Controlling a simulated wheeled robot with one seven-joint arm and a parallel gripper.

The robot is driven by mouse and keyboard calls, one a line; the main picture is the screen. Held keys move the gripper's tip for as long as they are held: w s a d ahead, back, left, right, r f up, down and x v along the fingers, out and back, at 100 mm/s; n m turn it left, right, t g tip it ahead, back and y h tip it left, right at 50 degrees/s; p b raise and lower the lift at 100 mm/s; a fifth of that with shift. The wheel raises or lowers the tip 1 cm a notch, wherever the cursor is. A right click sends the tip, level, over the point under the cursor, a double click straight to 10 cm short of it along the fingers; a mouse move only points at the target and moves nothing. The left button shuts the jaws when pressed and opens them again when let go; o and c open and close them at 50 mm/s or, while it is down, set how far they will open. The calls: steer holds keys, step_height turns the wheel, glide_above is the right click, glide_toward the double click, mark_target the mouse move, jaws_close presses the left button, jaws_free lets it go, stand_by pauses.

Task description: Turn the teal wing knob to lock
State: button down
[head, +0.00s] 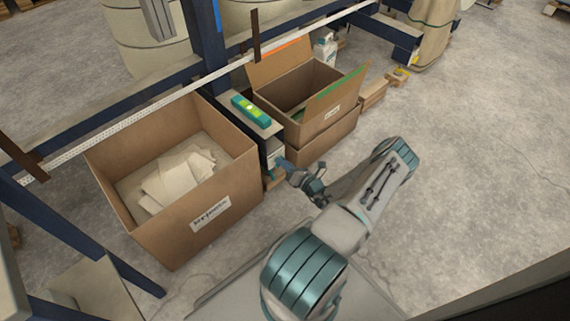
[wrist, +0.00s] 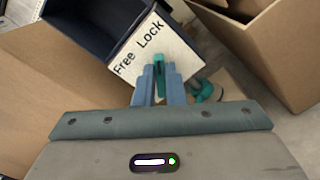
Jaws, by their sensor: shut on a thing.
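The teal wing knob (wrist: 160,72) sits on a white plate (wrist: 140,50) lettered "Free" and "Lock" in the wrist view. My gripper (wrist: 161,78) is shut on the knob, with one blue finger on each side of it. The knob's wing points up toward the plate, near the end of the word "Lock"; its exact angle is partly hidden by the fingers. In the head view my gripper (head: 284,166) is at the front of the narrow dark blue stand between two cardboard boxes. The knob cannot be made out there.
An open cardboard box (head: 170,225) with paper stands left of the stand, another (head: 325,112) to the right. A teal-and-green item (head: 251,110) lies on top of the stand. A teal curved thing (wrist: 207,92) lies near the fingers. Floor at right is clear.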

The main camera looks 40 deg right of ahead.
steer(key=shift+s+f+m, duration=0.1)
steer(key=shift+m, duration=0.4)
steer(key=c, duration=1.5)
jaws_free()
steer(key=s+d+p, duration=0.1)
steer(key=s+p, duration=0.3)
steer(key=s, duration=0.9)
steer(key=shift+s, duration=0.4)
